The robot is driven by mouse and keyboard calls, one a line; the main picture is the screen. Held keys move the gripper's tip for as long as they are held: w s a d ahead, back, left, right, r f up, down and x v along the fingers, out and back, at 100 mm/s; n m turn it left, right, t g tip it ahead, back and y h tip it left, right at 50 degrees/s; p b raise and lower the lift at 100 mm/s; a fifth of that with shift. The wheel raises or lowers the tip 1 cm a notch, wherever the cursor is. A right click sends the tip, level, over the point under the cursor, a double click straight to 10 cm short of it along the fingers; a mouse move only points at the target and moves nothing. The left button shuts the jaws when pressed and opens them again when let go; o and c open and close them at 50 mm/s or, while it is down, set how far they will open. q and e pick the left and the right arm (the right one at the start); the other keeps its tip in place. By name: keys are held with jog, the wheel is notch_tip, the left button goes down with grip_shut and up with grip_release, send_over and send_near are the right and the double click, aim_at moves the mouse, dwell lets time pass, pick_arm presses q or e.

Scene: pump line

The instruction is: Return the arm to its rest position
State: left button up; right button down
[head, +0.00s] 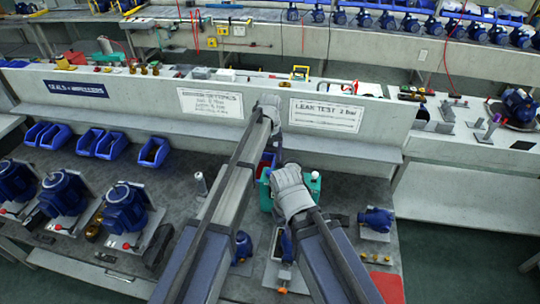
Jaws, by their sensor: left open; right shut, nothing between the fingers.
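My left arm reaches up the middle of the head view from the lower left. Its gripper (270,106) is the higher one, in front of the white panel between the two sign sheets. It is open and holds nothing. My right arm comes in from the bottom right of centre. Its gripper (289,180) is over the bench by a teal-green box (316,184), shut with nothing between its fingers. I cannot tell whether it touches the box. The arms hide part of the bench, and the fingertips are hard to make out.
Blue pumps (125,208) stand on plates at the left of the grey bench. Blue bins (153,152) sit below the panel. A small blue pump part (376,220) is right of my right gripper. A red mat (388,287) lies at the front right.

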pick_arm(q)
jog(key=s+a+f+m+b, duration=0.2)
jog(key=s+a, duration=0.1)
jog(key=s, duration=1.3)
jog(key=s+a+f+m+y+b, duration=0.1)
jog(key=s+a+f+m+b, duration=0.1)
jog(key=s, duration=1.4)
jog(key=shift+a+m, duration=0.4)
jog(key=shift+a, duration=0.15)
pick_arm(e)
notch_tip(320, 180, down, 4)
jog(key=shift+f, duration=0.1)
